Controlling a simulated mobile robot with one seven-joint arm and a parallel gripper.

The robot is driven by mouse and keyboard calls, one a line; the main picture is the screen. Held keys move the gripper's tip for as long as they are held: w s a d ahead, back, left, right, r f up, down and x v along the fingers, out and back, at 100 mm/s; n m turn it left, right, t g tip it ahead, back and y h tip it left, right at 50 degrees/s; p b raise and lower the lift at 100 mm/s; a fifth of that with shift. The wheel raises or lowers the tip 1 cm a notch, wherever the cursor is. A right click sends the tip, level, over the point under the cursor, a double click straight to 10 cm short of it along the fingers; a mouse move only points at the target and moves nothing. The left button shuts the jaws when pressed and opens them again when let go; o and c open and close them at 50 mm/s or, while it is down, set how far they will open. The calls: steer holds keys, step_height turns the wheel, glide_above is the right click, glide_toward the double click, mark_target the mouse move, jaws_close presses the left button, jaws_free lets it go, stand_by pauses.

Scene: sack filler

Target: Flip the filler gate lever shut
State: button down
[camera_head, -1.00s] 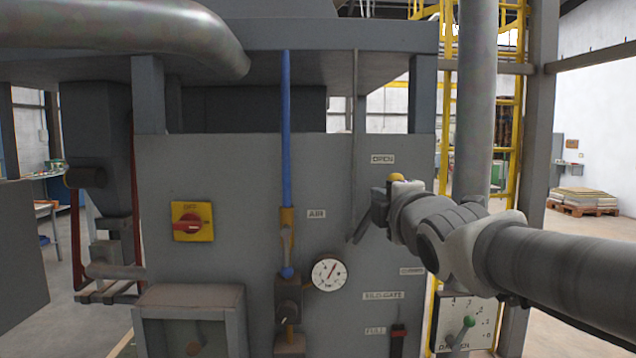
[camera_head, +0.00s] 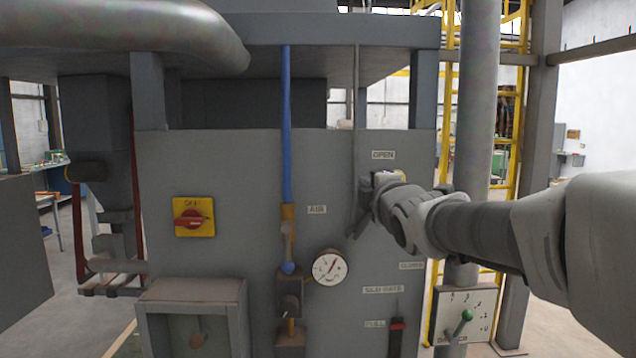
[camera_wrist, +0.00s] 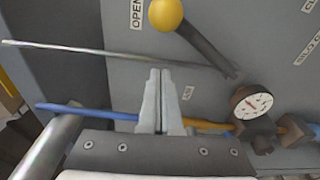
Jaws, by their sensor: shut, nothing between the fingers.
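The gate lever has a yellow ball knob (camera_wrist: 166,14) and a dark arm (camera_wrist: 208,50) in the wrist view. Its knob end lies near the OPEN label (camera_wrist: 137,14). In the head view the lever's lower end (camera_head: 357,224) shows as a dark slanted bar; my wrist hides most of the rest. My gripper (camera_wrist: 160,72) is shut and empty, with its fingertips together. In the wrist view the fingertips appear below the knob, beside the lever arm and apart from the knob. In the head view my gripper (camera_head: 368,195) is in front of the panel, mostly hidden.
A thin vertical rod (camera_head: 356,95) and a blue pipe (camera_head: 286,130) run down the panel (camera_head: 240,165). A pressure gauge (camera_head: 330,267) sits below left of my gripper. A yellow-and-red switch (camera_head: 194,217) is further left.

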steer(key=w+d+p, duration=0.2)
steer(key=d+p, duration=0.1)
steer(key=shift+d+r, duration=0.1)
steer(key=shift+d, duration=0.15)
steer(key=shift+w, duration=0.1)
stand_by(0.5)
